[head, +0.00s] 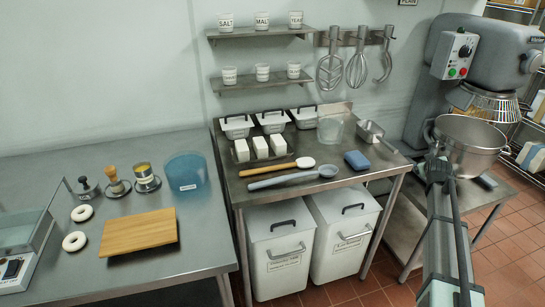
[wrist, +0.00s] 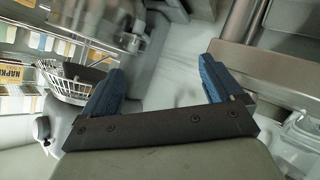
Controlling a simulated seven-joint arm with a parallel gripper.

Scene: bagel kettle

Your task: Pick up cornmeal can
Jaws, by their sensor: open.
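A short metal can with a yellow top (head: 147,178), which looks like the cornmeal can, stands upright on the left steel table (head: 60,165). I cannot read a label on it. My gripper (wrist: 162,88) is open and empty, with its two blue fingers spread apart in the wrist view. In the head view my arm reaches up at the far right, in front of the mixer bowl (head: 470,150), far from the can. The can does not show clearly in the wrist view.
Two bagels (head: 75,241) and a wooden board (head: 139,232) lie in front. The middle table (head: 235,188) holds bins, white cartons and long-handled tools.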

